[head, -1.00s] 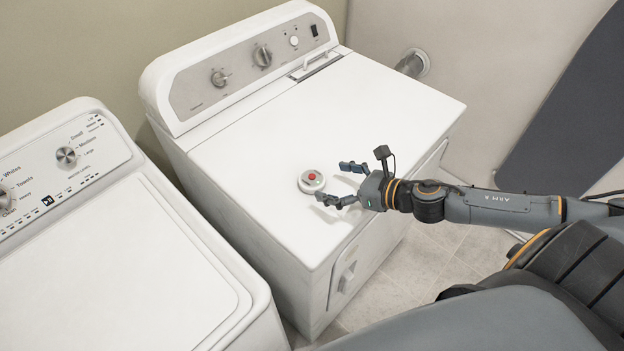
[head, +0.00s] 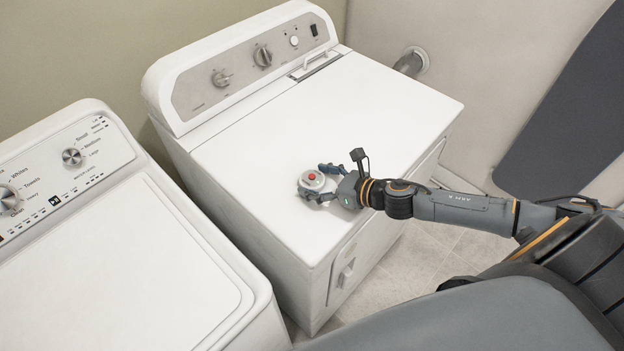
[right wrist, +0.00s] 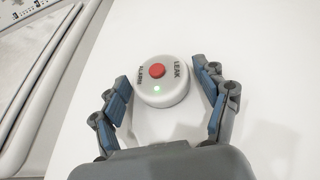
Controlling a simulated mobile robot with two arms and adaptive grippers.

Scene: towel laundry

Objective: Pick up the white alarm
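The white alarm (head: 309,184) is a small round puck with a red button, lying flat on the white top of the right-hand machine. In the right wrist view the alarm (right wrist: 160,98) shows the words "LEAK" and "ALARM" and a small green light. My right gripper (head: 317,181) is low over the top, with one finger on each side of the alarm. In the right wrist view the fingers of the right gripper (right wrist: 163,80) are apart, with narrow gaps between them and the alarm. My left gripper is not in view.
The alarm sits on a machine (head: 400,105) with a raised knob panel along its back. Its top is otherwise clear. A second white machine (head: 130,260) stands to the left. A dark grey board (head: 575,110) leans on the wall at right.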

